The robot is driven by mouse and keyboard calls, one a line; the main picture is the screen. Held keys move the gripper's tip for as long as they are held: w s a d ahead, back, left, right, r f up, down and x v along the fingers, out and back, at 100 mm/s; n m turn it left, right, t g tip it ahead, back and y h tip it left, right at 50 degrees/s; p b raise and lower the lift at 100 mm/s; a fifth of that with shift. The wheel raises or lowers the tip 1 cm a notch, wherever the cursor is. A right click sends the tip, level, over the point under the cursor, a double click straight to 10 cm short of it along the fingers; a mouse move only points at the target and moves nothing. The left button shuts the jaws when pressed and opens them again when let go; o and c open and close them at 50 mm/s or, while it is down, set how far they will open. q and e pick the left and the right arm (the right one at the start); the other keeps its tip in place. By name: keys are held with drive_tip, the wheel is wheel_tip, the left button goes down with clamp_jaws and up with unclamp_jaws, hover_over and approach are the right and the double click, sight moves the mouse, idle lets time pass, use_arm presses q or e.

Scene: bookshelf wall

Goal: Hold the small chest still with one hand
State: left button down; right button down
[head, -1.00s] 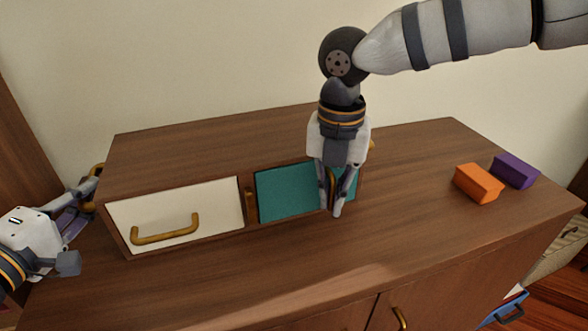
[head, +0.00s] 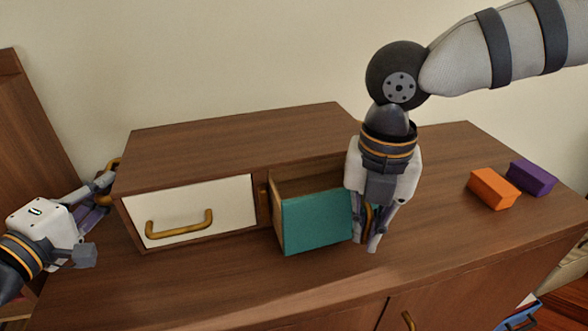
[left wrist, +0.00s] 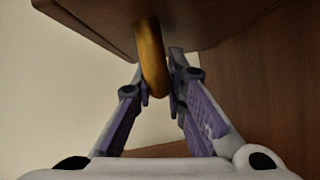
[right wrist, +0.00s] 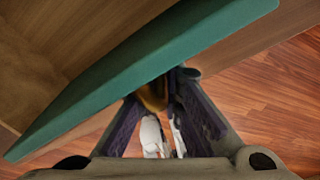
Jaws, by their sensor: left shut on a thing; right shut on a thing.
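The small chest (head: 240,150) is a brown wooden box on a wooden cabinet top. Its left drawer (head: 190,208) has a cream front with a brass handle and is shut. Its right drawer has a teal front (head: 315,222) and stands partly open. My left gripper (head: 100,190) is at the chest's left end, shut on a brass side handle (left wrist: 150,62). My right gripper (head: 372,235) is shut on the teal drawer's brass handle (right wrist: 153,95), which is mostly hidden by the fingers in the head view.
An orange block (head: 492,188) and a purple block (head: 531,178) lie on the cabinet top (head: 450,240) to the right of the chest. The cabinet top in front of the chest is clear. A wall is behind.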

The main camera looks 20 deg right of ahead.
drive_tip(key=shift+s+d+f, duration=0.1)
drive_tip(key=shift+s, duration=1)
drive_tip(key=shift+s+d+f, duration=0.1)
drive_tip(key=shift+s, duration=0.95)
drive_tip(key=c, duration=1.6)
unclamp_jaws()
drive_tip(key=shift+w+r, duration=0.1)
drive_tip(key=shift+r, duration=0.05)
wheel_tip(320, 180, up, 8)
drive_tip(key=shift+f, duration=0.1)
